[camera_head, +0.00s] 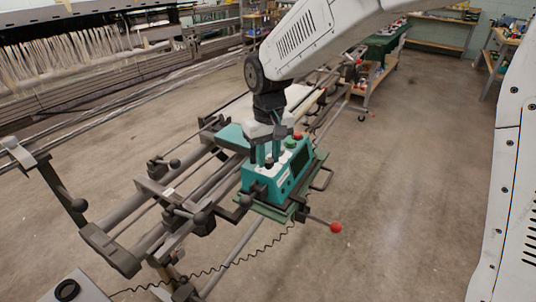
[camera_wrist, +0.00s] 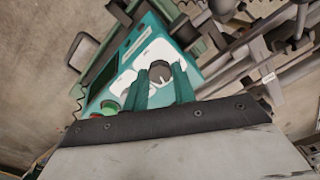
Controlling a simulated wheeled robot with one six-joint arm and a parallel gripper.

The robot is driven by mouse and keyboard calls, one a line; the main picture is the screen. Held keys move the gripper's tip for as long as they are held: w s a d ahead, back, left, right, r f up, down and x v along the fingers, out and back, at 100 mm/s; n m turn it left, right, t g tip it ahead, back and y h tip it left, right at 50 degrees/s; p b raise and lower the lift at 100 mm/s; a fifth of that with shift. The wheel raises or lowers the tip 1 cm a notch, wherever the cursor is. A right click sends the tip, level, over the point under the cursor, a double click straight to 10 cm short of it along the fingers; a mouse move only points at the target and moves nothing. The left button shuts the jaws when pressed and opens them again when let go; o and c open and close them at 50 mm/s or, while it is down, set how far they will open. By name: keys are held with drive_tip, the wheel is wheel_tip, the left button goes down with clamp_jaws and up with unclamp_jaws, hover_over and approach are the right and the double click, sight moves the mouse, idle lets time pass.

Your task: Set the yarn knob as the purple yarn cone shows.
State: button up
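A teal control box (camera_head: 290,172) with a white top panel stands on the machine's frame; it also fills the middle of the wrist view (camera_wrist: 97,98). A dark round knob (camera_wrist: 160,70) with a pale pointer line sits on the white panel, and I take it to be the yarn knob. My gripper (camera_head: 263,160) points down over the panel. In the wrist view its two teal fingers (camera_wrist: 161,72) are apart, with the knob showing between their tips. I cannot tell whether they touch it. I cannot make out a purple yarn cone in either view.
A green button (camera_wrist: 110,107) and a red button (camera_head: 298,135) stand on the box beside my gripper. A red-balled lever (camera_head: 335,227) sticks out at the front right. Dark rails and clamps (camera_head: 170,195) lie to the left. Open floor (camera_head: 390,190) is on the right.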

sight(268, 160)
drive_tip(key=o, duration=0.4)
wheel_tip(268, 160, up, 8)
drive_tip(key=shift+f, duration=0.1)
idle(0.4)
drive_tip(key=s+d+m, duration=0.1)
drive_tip(key=s+d, duration=0.7)
drive_tip(key=s, duration=0.1)
drive_tip(key=s+d+r+m+t, duration=0.1)
drive_tip(key=s+d+m, duration=0.1)
drive_tip(key=s+d, duration=0.5)
drive_tip(key=s+d+r+m, duration=0.1)
drive_tip(key=s+d+m, duration=0.1)
drive_tip(key=s+d, duration=0.6)
drive_tip(key=shift+s+d, duration=0.15)
drive_tip(key=shift+s, duration=0.85)
drive_tip(key=shift+s+d, duration=0.15)
drive_tip(key=shift+s, duration=0.85)
